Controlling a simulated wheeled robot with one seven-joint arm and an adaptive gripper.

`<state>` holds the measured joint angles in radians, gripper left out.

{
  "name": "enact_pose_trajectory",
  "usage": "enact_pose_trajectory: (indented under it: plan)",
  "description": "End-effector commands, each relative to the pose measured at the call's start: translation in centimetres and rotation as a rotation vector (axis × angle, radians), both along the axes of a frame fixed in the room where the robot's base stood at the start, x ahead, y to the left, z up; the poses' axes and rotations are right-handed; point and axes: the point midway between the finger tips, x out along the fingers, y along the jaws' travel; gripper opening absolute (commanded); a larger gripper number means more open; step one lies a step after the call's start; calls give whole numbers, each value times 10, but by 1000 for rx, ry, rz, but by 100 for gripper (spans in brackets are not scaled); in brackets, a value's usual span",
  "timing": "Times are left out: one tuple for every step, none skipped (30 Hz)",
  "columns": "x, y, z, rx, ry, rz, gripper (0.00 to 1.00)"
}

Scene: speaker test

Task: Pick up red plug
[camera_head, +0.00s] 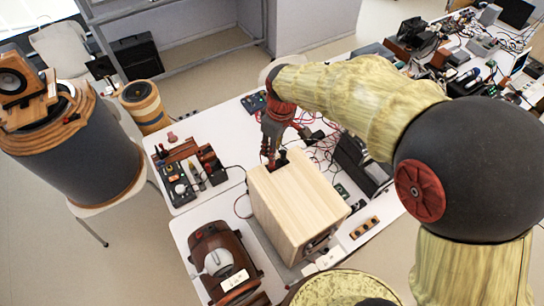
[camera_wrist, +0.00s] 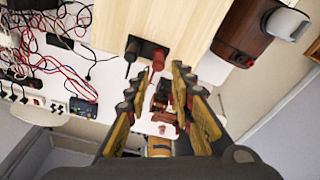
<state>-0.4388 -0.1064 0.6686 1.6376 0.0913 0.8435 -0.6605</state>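The red plug (camera_wrist: 158,58) stands in a dark terminal panel (camera_wrist: 146,46) at the end of a pale wooden speaker box (camera_wrist: 185,22), beside a black plug (camera_wrist: 131,52). In the wrist view my gripper (camera_wrist: 155,82) is open, its fingers apart with nothing between the tips. The red plug lies just past the tips, within the gap between them. In the head view my gripper (camera_head: 268,152) points down at the back end of the box (camera_head: 300,205). There the red plug is hard to tell from my reddish fingers.
A brown rounded device (camera_head: 222,262) stands left of the box, also in the wrist view (camera_wrist: 246,32). A mixer-like device (camera_head: 180,184) lies left on the white table (camera_head: 212,135). Red and black cables (camera_wrist: 55,50) tangle beside the box. A black case (camera_head: 362,165) stands to its right.

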Motion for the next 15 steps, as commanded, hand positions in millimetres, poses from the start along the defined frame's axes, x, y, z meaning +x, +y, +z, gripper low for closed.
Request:
enact_pose_trajectory:
  plan:
    - [0,0,-7,-2,3,0,24]
    - [0,0,-10,-2,5,0,24]
    - [0,1,-15,-2,5,-1,24]
    - [0,1,-17,-2,3,-1,24]
    - [0,1,-20,-2,3,-1,24]
    - [1,1,-23,-2,3,-1,24]
    - [1,1,-26,-2,3,-1,24]
    - [2,1,-29,-1,3,-2,24]
    - [2,1,-35,-2,5,-2,24]
    - [2,1,-40,-3,5,-2,24]
    - [3,1,-44,-2,5,-2,24]
    - [4,1,-50,-2,5,-3,24]
    - [4,2,-54,-2,5,-3,24]
    - [5,2,-58,-1,4,-3,24]
    - [5,3,-62,-1,3,-3,24]
